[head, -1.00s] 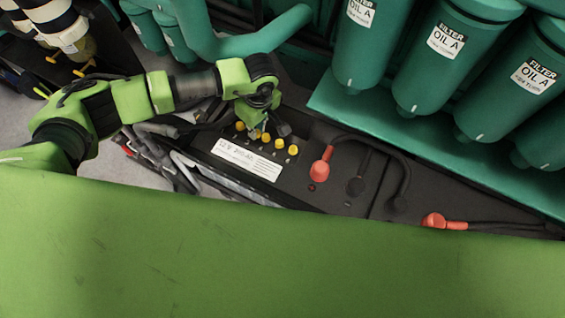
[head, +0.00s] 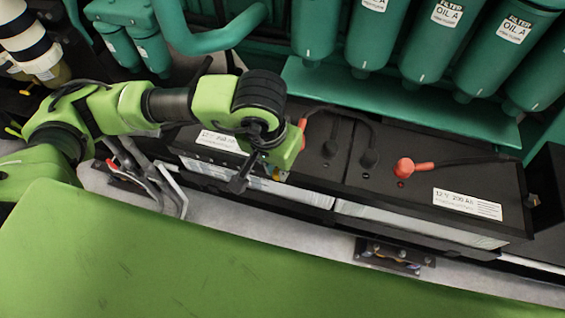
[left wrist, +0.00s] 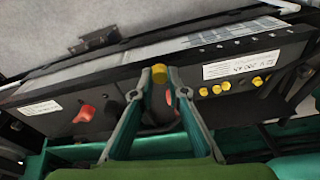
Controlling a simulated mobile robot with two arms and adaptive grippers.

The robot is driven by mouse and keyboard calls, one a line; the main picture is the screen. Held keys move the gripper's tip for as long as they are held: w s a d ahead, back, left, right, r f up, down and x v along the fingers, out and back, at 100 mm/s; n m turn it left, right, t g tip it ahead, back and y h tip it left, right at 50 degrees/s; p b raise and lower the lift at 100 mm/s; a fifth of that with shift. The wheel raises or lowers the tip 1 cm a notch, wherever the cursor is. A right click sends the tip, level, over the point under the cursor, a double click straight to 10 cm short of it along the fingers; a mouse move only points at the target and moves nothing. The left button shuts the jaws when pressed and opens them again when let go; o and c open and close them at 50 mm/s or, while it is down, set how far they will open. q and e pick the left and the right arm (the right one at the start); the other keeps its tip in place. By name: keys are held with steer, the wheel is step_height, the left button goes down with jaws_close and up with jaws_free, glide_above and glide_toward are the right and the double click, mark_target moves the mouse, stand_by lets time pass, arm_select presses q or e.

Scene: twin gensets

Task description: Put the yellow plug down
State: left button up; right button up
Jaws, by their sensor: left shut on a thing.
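My left gripper (head: 258,172) hangs in front of the black batteries (head: 415,150) in the head view, over their front edge. In the left wrist view the gripper (left wrist: 160,82) is shut on a yellow plug (left wrist: 159,74), held between its fingertips. In the head view only a small bit of the yellow plug (head: 277,176) shows beside the fingers. Other yellow plugs (left wrist: 216,89) sit in a row on the battery top in the left wrist view, with a gap in the row. The arm hides this row in the head view. My right gripper is out of view.
A red terminal cap (head: 405,167) and a black cap (head: 370,158) with cables stand on the battery tops. Green oil filters (head: 433,45) hang behind. Below the batteries' front lie grey floor and a small dark bracket (head: 395,256). Metal bars (head: 165,185) stand at left.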

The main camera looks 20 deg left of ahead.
arm_select(q)
steer(key=w+a+f+b, duration=0.1)
steer(key=w+f, duration=0.2)
steer(key=w, duration=0.1)
steer(key=w+a+f+b, duration=0.1)
steer(key=w+a+f, duration=0.1)
steer(key=w+f, duration=0.1)
steer(key=w+a+f+b, duration=0.1)
steer(key=w+f, duration=0.2)
steer(key=w, duration=0.2)
steer(key=shift+a, duration=0.25)
steer(key=shift+w+a+f+b, duration=0.15)
steer(key=shift+w+f+b, duration=0.2)
steer(key=shift+f+b, duration=0.1)
step_height(320, 180, down, 2)
steer(key=shift+f+b, duration=0.25)
steer(key=shift+b, duration=0.05)
steer(key=shift+w+f, duration=0.1)
steer(key=shift+f, duration=0.2)
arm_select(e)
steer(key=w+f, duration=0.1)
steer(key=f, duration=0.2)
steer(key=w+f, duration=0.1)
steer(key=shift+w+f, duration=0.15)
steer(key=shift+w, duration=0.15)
